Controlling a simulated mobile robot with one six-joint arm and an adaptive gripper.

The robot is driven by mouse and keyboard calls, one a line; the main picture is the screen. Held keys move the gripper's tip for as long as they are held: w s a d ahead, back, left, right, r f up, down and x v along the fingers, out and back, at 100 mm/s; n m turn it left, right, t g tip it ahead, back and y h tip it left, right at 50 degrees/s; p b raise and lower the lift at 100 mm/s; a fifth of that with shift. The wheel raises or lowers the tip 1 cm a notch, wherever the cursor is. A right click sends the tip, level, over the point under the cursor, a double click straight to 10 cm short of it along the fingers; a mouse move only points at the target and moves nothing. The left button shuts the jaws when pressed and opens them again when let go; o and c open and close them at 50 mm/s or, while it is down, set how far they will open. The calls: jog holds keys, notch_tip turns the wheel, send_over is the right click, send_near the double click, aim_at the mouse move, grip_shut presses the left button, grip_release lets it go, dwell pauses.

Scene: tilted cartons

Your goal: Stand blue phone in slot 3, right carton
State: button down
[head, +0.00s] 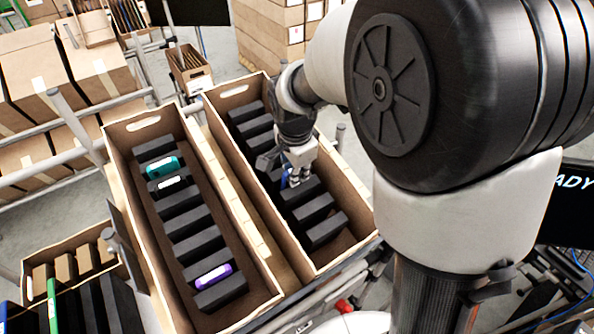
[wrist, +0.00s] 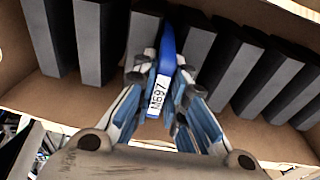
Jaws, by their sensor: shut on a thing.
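The blue phone (wrist: 167,55) has a white label reading M697. My gripper (wrist: 164,80) is shut on it, with fingers on both sides. The phone is between two black dividers inside the right carton (head: 243,98); I cannot tell which slot or whether its end touches the carton floor. In the head view my gripper (head: 291,172) is down in the right carton, toward its nearer half. There the arm and gripper hide some dividers, and the phone is hard to tell from the blue fingers.
The left carton (head: 122,137) stands beside it, with a teal phone (head: 163,167), a dark phone with a white label (head: 172,184) and a purple phone (head: 213,276) among black dividers. A smaller carton (head: 191,68) is behind. Carton walls and dividers are close around my gripper.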

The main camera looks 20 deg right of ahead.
jog(key=c, duration=2)
grip_release()
jog(key=shift+f, duration=0.35)
jog(key=o, duration=0.5)
jog(key=shift+w+a, duration=0.1)
jog(key=shift+w, duration=0.15)
jog(key=shift+c, duration=0.2)
jog(key=v, duration=1.2)
jog(key=shift+r, duration=0.15)
jog(key=p+v, duration=0.5)
jog(key=v, duration=0.1)
jog(key=shift+d+r, duration=0.4)
jog(key=shift+d, duration=0.05)
jog(key=shift+w, duration=0.1)
